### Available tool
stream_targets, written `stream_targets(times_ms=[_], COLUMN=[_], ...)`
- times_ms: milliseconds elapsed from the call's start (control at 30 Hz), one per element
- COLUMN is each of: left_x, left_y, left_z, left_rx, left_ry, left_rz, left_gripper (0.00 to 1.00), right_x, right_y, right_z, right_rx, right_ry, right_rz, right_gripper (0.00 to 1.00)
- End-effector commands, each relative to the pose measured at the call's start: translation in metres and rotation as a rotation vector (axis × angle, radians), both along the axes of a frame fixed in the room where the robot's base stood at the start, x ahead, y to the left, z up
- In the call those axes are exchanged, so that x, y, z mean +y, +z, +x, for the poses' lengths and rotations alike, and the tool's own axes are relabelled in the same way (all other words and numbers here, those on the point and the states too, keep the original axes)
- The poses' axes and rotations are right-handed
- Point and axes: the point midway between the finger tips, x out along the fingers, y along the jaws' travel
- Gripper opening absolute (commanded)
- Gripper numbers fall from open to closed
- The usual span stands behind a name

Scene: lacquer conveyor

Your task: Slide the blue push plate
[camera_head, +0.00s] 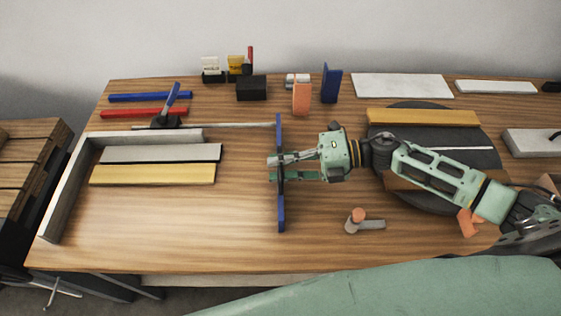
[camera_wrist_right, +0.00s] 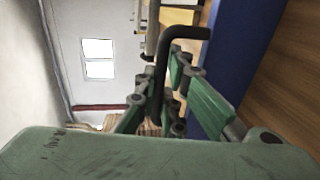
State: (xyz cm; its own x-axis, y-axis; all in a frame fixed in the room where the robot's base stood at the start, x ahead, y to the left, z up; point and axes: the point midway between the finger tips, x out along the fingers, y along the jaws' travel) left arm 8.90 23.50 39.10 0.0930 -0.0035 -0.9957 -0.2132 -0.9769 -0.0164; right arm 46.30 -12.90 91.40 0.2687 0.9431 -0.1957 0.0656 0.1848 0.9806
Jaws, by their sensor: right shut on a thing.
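The blue push plate (camera_head: 281,214) stands on edge on the wooden table, a long narrow strip running from back to front near the middle. My right gripper (camera_head: 278,168) reaches it from the right, with its fingers at the middle of the plate. In the right wrist view the fingers (camera_wrist_right: 172,100) are shut on the plate's dark bent handle (camera_wrist_right: 186,33), beside the blue face of the plate (camera_wrist_right: 235,55). The fingers partly hide the handle's lower part. My left gripper is not in view.
Left of the plate is bare tabletop, then a grey strip (camera_head: 160,153) and a yellow strip (camera_head: 152,174) beside a grey L-shaped rail (camera_head: 66,192). A thin rod (camera_head: 232,126) lies behind. An orange block (camera_head: 302,97) and a blue block (camera_head: 331,84) stand at the back.

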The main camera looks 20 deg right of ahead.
Motion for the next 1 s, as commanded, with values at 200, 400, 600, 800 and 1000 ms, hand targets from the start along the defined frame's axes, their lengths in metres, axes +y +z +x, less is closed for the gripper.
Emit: stream_targets(times_ms=[200, 400, 600, 800, 1000], left_x=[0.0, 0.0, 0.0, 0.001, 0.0], left_y=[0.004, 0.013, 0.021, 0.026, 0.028], left_z=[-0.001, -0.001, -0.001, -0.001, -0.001], left_rx=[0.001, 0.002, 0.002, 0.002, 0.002], left_ry=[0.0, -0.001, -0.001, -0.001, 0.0], left_rz=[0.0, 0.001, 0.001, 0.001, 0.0], left_gripper=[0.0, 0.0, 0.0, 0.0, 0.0], right_x=[0.028, 0.079, 0.131, 0.169, 0.189], right_y=[0.002, 0.004, 0.004, 0.002, 0.001], right_z=[0.007, 0.022, 0.036, 0.047, 0.053], right_rx=[-0.003, -0.003, -0.001, -0.001, 0.0], right_ry=[0.003, 0.004, 0.004, 0.003, 0.002], right_rz=[0.004, 0.005, 0.004, 0.003, 0.002], right_gripper=[0.0, 0.0, 0.0, 0.0, 0.0])
